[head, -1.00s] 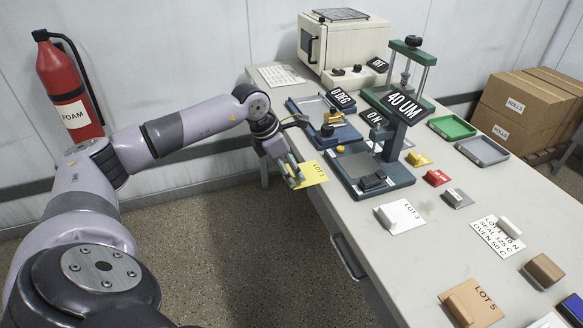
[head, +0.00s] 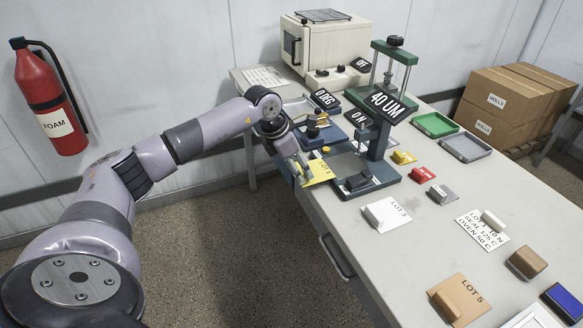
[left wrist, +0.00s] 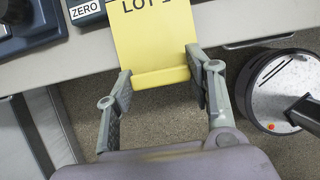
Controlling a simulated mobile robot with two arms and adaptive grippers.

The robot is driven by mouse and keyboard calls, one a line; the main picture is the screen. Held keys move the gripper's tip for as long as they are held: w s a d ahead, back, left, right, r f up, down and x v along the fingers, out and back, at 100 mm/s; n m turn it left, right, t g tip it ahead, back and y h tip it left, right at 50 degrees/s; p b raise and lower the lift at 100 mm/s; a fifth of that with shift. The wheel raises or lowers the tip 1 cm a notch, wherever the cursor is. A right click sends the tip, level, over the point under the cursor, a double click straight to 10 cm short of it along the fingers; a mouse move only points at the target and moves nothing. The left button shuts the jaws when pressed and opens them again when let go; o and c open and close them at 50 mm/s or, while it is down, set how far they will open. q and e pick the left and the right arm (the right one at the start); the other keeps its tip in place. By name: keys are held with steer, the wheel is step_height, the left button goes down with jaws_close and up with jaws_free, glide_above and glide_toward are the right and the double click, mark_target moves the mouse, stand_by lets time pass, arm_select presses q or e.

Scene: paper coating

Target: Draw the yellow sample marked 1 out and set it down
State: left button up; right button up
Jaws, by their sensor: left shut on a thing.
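The yellow sample (head: 320,171) is a flat card with LOT 1 printed on it and a raised yellow edge. In the left wrist view the sample (left wrist: 153,40) reaches over the table edge, with its near end over the floor. My left gripper (head: 300,169) is shut on its near end, with a finger at each side; the fingers also show in the left wrist view (left wrist: 160,66). In the head view the sample is beside the left of the blue-based 40 UM device (head: 365,175). My right gripper is not in view.
The table (head: 330,215) also carries a blue 0 DEG device (head: 319,131), a white oven (head: 320,45), a green tray (head: 436,125) and a grey tray (head: 464,147). A white LOT 3 card (head: 392,216) and an orange LOT 5 card (head: 465,299) lie nearer.

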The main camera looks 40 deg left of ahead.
arm_select(q)
steer(key=shift+w+d, duration=0.15)
steer(key=shift+w, duration=0.1)
steer(key=shift+r, duration=0.1)
steer(key=shift+r+p, duration=2.1)
steer(key=shift+r, duration=0.85)
